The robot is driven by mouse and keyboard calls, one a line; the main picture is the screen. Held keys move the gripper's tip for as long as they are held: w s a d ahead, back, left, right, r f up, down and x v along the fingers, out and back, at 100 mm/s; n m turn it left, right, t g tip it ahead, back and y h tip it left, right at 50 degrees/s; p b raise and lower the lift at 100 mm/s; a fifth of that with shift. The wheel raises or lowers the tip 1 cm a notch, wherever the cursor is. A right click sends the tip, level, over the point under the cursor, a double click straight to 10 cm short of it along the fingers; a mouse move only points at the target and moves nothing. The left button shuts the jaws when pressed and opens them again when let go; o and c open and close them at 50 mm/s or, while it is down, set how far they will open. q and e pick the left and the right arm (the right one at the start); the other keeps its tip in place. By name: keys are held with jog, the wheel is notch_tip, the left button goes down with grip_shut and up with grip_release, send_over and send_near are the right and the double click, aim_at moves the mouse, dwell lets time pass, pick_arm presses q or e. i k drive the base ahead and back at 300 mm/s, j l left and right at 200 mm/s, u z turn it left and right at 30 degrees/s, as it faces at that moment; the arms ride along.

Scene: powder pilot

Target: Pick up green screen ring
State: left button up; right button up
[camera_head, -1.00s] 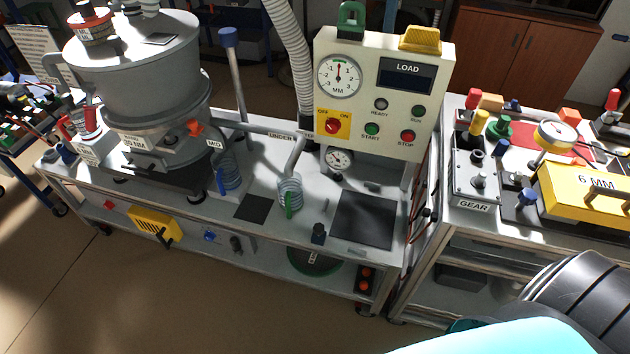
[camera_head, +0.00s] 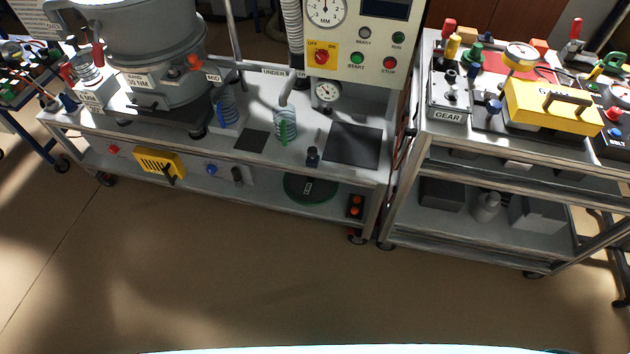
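A round dark green ring (camera_head: 310,187) with a small label lies on the lower shelf of the machine cart (camera_head: 262,187), under the worktop and right of centre. It looks like the green screen ring, but its label is too small to read. The worktop's front edge hides its back part. Neither of my grippers is in view. A thin pale cyan strip of my own body shows along the bottom edge.
A red-button box (camera_head: 355,205) stands right of the ring at a cart leg. A second cart (camera_head: 480,245) with a yellow case (camera_head: 550,108) stands to the right, beyond a narrow gap. The floor (camera_head: 230,270) in front is clear.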

aim_at(306, 191)
jog(key=i+j+z, duration=0.1)
jog(key=j, duration=0.25)
jog(key=i+j+z, duration=0.1)
jog(key=i+j, duration=0.2)
jog(key=i+j+z, duration=0.1)
jog(key=j, duration=0.3)
jog(key=i+j, duration=0.2)
jog(key=j, duration=0.2)
jog(key=i+j+z, duration=0.15)
jog(key=j, duration=0.2)
jog(key=i+j+z, duration=0.1)
jog(key=j, duration=0.3)
jog(key=i, duration=0.05)
